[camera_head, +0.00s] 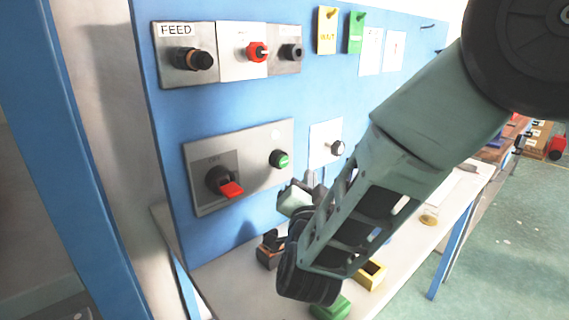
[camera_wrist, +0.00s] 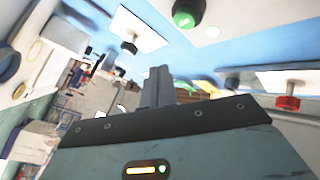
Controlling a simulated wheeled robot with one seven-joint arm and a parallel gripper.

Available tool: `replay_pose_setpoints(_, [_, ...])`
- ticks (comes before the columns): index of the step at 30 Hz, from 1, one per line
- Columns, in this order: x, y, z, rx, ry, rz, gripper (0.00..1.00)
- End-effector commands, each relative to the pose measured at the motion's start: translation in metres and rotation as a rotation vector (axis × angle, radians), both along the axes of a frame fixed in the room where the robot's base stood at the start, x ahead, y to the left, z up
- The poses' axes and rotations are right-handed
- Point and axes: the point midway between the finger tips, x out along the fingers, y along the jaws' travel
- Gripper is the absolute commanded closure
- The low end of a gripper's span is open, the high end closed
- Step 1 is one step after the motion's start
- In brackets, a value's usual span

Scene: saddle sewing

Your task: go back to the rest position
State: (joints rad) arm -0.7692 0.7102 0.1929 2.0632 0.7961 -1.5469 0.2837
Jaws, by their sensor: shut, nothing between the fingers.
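My gripper (camera_head: 314,180) is in front of the lower part of the blue panel (camera_head: 240,105), just below a white plate with a black knob (camera_head: 337,148). My arm comes down from the upper right and hides part of the panel and table. In the wrist view my gripper's fingers (camera_wrist: 158,84) are together, with nothing between them. Around them show a green button (camera_wrist: 187,14), the black knob on its white plate (camera_wrist: 130,46) and a red knob (camera_wrist: 288,102). Whether the gripper touches the panel cannot be told.
A grey plate holds a red-handled switch (camera_head: 228,186) and the green button (camera_head: 279,159). A FEED knob (camera_head: 197,59) and a red knob (camera_head: 257,51) are above. Below, the white table (camera_head: 235,292) bears a yellow box (camera_head: 371,273) and a green object (camera_head: 330,308). Green floor lies right.

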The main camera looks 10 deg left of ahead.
Motion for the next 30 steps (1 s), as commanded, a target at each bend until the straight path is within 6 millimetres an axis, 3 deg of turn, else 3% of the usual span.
replay_pose_setpoints(13, [0.0,0.001,0.0,-0.002,0.013,0.01,1.0])
replay_pose_setpoints(20, [-0.007,0.011,-0.002,-0.076,0.232,0.189,1.0])
replay_pose_setpoints(26, [-0.053,0.013,-0.014,-0.248,0.508,0.443,1.0])
replay_pose_setpoints(30, [-0.101,-0.003,-0.026,-0.411,0.69,0.606,1.0])
